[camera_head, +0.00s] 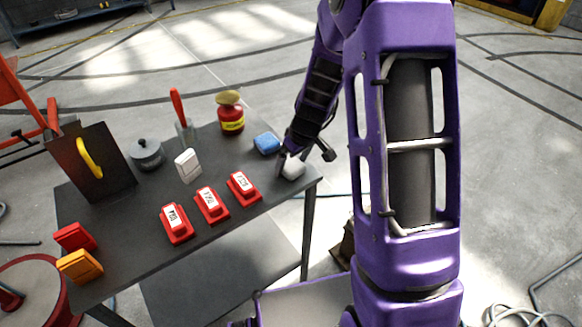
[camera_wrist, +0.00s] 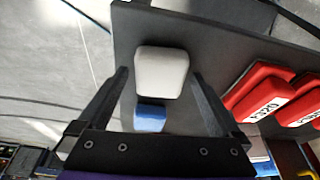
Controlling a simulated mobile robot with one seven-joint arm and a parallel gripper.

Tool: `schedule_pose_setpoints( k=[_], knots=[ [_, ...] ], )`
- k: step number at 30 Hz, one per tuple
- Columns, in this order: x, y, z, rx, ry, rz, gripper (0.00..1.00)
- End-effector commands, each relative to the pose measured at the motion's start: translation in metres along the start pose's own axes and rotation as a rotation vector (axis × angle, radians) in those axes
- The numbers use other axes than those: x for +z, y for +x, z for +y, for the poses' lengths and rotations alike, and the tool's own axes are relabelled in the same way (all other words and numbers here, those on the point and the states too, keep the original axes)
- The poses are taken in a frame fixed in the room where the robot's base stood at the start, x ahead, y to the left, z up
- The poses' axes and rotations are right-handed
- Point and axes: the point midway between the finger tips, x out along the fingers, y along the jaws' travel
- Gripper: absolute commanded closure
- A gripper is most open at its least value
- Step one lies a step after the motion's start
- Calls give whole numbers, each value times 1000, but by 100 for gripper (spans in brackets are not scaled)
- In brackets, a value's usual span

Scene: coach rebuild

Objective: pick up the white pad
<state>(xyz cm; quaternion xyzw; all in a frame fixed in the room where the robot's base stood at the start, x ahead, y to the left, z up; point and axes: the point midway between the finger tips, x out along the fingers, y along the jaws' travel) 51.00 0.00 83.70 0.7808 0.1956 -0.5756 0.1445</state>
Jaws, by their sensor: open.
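The white pad (camera_head: 292,168) lies near the right end of the dark table (camera_head: 130,215). In the wrist view the white pad (camera_wrist: 162,72) is a rounded block lying flat, between and just beyond the fingertips. My gripper (camera_head: 294,160) is at the pad, with its arm partly covering the view. In the wrist view my gripper (camera_wrist: 160,72) is open, with one finger on each side of the pad and visible gaps. I cannot tell the exact height of the fingertips above the table. A blue pad (camera_head: 267,143) lies just behind the white one and also shows in the wrist view (camera_wrist: 150,117).
Several red labelled blocks (camera_head: 211,204) stand along the front edge, left of the white pad. A red and yellow canister (camera_head: 231,113), a white box (camera_head: 188,166), a dark pot (camera_head: 147,153) and a red-handled tool (camera_head: 180,110) stand further back and left.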

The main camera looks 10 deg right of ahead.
Motion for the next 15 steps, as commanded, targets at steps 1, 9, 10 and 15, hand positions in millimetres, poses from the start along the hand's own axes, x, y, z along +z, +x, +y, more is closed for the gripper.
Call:
schedule_pose_setpoints(
  k=[1,9,10,15],
  knots=[
    [0,0,0,0,0,0,5],
    [0,0,0,0,0,0,54],
    [0,0,0,0,0,0,59],
    [0,0,0,0,0,0,79]
  ],
)
